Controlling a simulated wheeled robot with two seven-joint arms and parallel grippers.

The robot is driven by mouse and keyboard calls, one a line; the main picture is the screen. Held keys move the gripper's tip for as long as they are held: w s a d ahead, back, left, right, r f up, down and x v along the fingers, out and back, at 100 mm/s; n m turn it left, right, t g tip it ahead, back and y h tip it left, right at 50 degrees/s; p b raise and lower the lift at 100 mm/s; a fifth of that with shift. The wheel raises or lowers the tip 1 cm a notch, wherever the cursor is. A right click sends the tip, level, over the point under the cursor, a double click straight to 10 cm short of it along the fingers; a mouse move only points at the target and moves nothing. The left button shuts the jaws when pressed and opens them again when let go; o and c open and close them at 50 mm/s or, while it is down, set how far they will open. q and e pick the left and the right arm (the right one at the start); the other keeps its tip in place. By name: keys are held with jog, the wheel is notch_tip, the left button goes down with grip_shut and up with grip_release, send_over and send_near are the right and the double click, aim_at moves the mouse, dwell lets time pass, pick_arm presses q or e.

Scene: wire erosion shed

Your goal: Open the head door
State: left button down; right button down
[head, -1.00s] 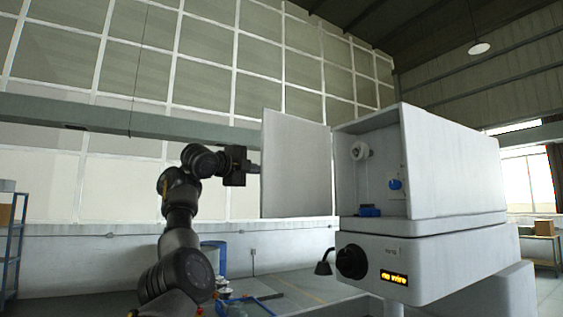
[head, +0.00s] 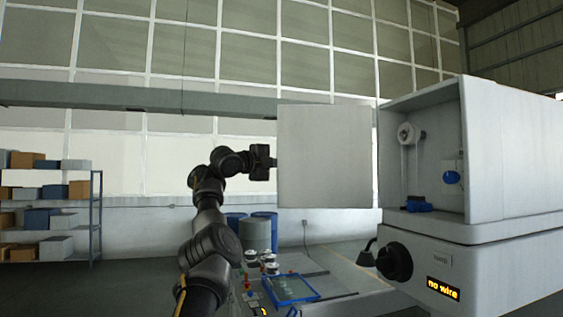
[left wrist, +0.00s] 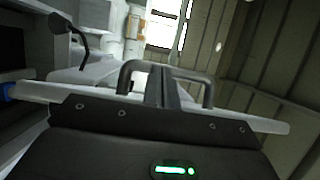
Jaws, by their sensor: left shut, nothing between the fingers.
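The head door (head: 323,155) is a flat pale panel that stands swung open, left of the machine's head (head: 510,150). My right gripper is not in view.
The compartment holds a white spool (head: 408,132) and blue parts (head: 451,178). Below are a black knob (head: 395,262) and a display (head: 443,288) reading "no wire". A bench with a blue tray (head: 292,289) stands below the door. Blue barrels and a shelf (head: 96,215) stand behind.

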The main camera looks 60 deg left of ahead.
pick_arm(q)
jog(key=shift+d, duration=0.1)
jog(key=shift+s+f, duration=0.1)
jog(key=shift+s, duration=0.05)
jog(key=s+d+b, duration=0.1)
jog(key=s+b, duration=0.5)
jog(key=s, duration=0.4)
jog(key=shift+d+b, duration=0.15)
jog(key=shift+b, duration=0.15)
jog(key=shift+s, duration=0.2)
jog(key=shift+s, duration=0.1)
